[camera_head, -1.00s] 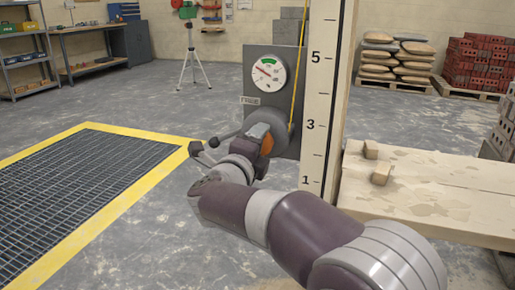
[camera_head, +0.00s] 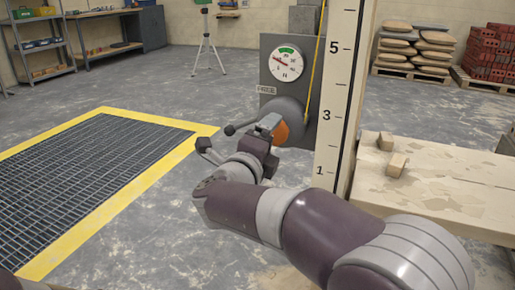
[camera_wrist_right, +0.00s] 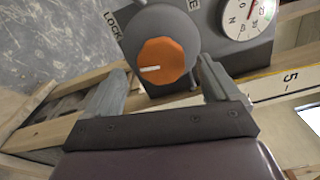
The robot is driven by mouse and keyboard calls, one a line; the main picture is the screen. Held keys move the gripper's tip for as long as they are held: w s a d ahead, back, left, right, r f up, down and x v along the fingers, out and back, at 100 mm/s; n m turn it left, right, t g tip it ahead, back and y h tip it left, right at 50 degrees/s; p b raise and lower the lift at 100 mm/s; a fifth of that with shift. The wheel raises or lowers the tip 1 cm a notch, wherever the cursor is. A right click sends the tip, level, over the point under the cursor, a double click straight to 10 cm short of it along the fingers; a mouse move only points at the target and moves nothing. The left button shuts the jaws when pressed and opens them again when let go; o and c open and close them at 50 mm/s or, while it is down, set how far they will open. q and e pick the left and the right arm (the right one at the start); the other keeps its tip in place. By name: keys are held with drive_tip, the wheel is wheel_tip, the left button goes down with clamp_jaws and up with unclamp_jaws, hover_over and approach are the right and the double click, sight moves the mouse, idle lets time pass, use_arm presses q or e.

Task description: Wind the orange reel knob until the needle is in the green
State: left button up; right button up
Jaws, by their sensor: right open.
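The orange reel knob (camera_head: 281,132) sits on a grey round hub on a grey panel; it also shows in the right wrist view (camera_wrist_right: 175,58), with a white mark pointing left. The dial gauge (camera_head: 287,64) is above it. Its red needle points up and left, left of the green band at the top. My right gripper (camera_head: 268,125) is at the knob. In the right wrist view my right gripper (camera_wrist_right: 164,72) is open, one finger on each side of the knob, with gaps showing. The left gripper is not in view.
A dark ball-ended lever (camera_head: 230,130) juts left from the hub. A FREE label (camera_head: 267,90) is on the panel, and a LOCK label (camera_wrist_right: 113,25) shows in the wrist view. A numbered post (camera_head: 338,100) and wooden bench (camera_head: 440,185) stand right. A yellow-edged floor grate (camera_head: 95,170) lies left.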

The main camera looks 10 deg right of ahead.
drive_tip(key=p+v, duration=0.2)
drive_tip(key=v, duration=0.7)
drive_tip(key=shift+s+a+p, duration=0.2)
drive_tip(key=shift+s+p, duration=0.05)
drive_tip(key=shift+p, duration=0.1)
idle(0.4)
